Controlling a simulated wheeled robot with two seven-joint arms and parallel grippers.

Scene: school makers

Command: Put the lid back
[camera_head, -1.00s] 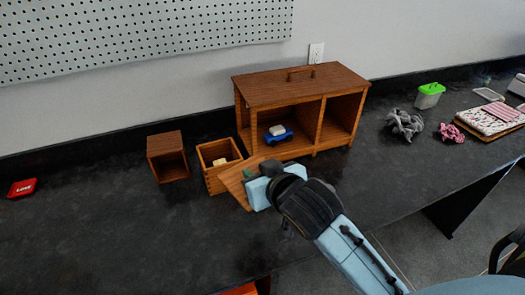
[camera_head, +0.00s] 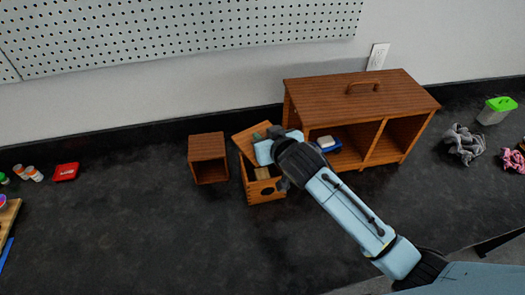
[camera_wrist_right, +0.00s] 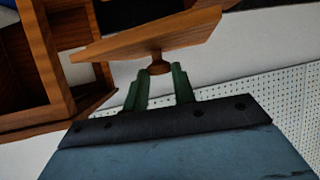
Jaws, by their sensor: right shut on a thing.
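The open wooden box (camera_head: 266,195) stands on the dark counter, with a pale block (camera_head: 262,173) inside. My right gripper (camera_head: 262,143) is shut on the knob (camera_wrist_right: 158,68) of the wooden lid (camera_head: 244,138). The lid is tilted and held above the back of the box, and the gripper hides part of it. In the right wrist view the lid (camera_wrist_right: 150,38) spans the space above the green fingers. I cannot tell whether it touches the box rim. My left gripper is not in view.
A small wooden cube box (camera_head: 208,160) stands just left of the box. A large wooden cabinet (camera_head: 360,95) stands to the right, with a blue item inside. A red case (camera_head: 66,172) lies farther left. The front of the counter is clear.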

